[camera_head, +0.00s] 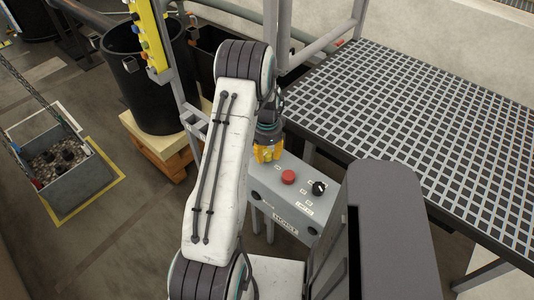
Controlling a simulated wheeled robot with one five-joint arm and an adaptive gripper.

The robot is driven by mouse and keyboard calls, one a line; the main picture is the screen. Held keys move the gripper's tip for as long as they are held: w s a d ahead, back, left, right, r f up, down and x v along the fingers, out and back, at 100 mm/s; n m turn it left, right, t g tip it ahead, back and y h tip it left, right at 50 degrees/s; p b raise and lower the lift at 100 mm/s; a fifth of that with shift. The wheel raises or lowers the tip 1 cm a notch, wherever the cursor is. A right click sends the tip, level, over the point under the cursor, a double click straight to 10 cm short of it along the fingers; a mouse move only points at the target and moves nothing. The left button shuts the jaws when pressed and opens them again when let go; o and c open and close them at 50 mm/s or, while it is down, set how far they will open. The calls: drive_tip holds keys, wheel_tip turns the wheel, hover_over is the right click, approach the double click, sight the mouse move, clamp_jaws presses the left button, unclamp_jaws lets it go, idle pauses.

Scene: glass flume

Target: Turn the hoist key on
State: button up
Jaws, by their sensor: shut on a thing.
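The grey hoist control box (263,190), with a "HOIST" label on its front, stands at the centre right. Its top carries a red button (288,177) and a black knob (319,188) with small labels around it. My gripper (267,157) has yellow-orange parts and points down at the far left end of the box top. It is shut at the spot where the hoist key would sit; the key itself is hidden by the gripper, so its turn angle cannot be seen.
A raised grating platform (430,125) with a grey rail fills the right. A black bin (150,90) stands on a wooden pallet behind left. A grey crate of stones (62,160) hangs by a chain or sits in a yellow-marked square at far left.

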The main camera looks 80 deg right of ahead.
drive_tip(key=shift+c, duration=1.3)
drive_tip(key=shift+f, duration=0.1)
drive_tip(key=shift+n+b, duration=0.4)
drive_tip(key=shift+b, duration=0.05)
drive_tip(key=n+b, duration=0.2)
drive_tip(key=n, duration=0.1)
drive_tip(key=shift+f, duration=0.15)
drive_tip(key=n+b, duration=0.3)
drive_tip(key=n, duration=0.1)
drive_tip(key=shift+a+n, duration=0.1)
drive_tip(key=shift+n, duration=0.2)
drive_tip(key=n+b, duration=0.1)
drive_tip(key=n, duration=0.3)
drive_tip(key=shift+n+b, duration=0.95)
drive_tip(key=shift+n, duration=1.85)
